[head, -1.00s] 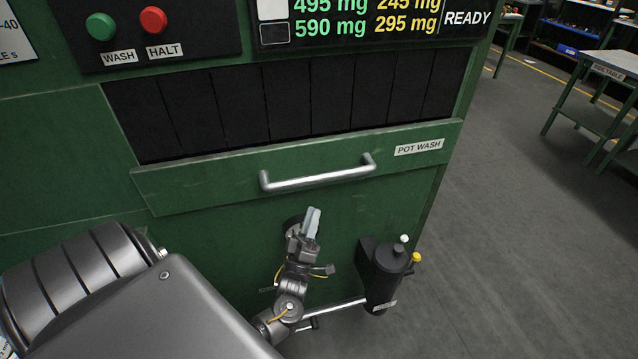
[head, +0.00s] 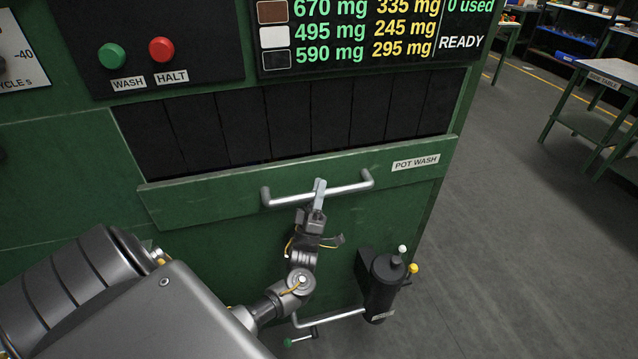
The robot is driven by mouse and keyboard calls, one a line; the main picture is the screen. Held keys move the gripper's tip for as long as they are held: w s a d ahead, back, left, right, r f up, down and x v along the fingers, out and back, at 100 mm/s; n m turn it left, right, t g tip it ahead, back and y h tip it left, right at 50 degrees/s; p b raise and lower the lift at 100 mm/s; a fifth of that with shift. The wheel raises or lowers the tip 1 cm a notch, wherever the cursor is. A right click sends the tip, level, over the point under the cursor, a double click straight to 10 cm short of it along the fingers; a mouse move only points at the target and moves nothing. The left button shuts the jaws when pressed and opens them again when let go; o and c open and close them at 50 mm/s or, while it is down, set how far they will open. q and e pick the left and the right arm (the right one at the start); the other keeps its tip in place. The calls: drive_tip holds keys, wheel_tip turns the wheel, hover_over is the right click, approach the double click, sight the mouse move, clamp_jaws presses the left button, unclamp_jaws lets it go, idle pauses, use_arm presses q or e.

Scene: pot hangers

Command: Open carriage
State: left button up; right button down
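The carriage front is a green panel (head: 225,197) labelled POT WASH, set across the green machine below a row of dark strips. A silver bar handle (head: 345,189) runs along its middle. My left gripper (head: 319,187) is at the handle from below, with its pale fingertips overlapping the middle of the bar. The fingers line up in this view, so I cannot tell whether they are closed on the bar or only around it. My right gripper is not in view.
A black cylinder (head: 381,285) with white and yellow knobs sticks out at the lower right of the machine. Green WASH (head: 111,56) and red HALT (head: 161,50) buttons sit above left. Open floor lies to the right, with a side table (head: 605,77) beyond.

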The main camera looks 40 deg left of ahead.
use_arm(q)
drive_tip(key=shift+w+r, duration=0.15)
drive_tip(key=shift+r, duration=0.05)
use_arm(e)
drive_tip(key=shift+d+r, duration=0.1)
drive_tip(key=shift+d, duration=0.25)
use_arm(q)
clamp_jaws()
drive_tip(key=shift+d+y, duration=0.1)
drive_tip(key=shift+y, duration=0.2)
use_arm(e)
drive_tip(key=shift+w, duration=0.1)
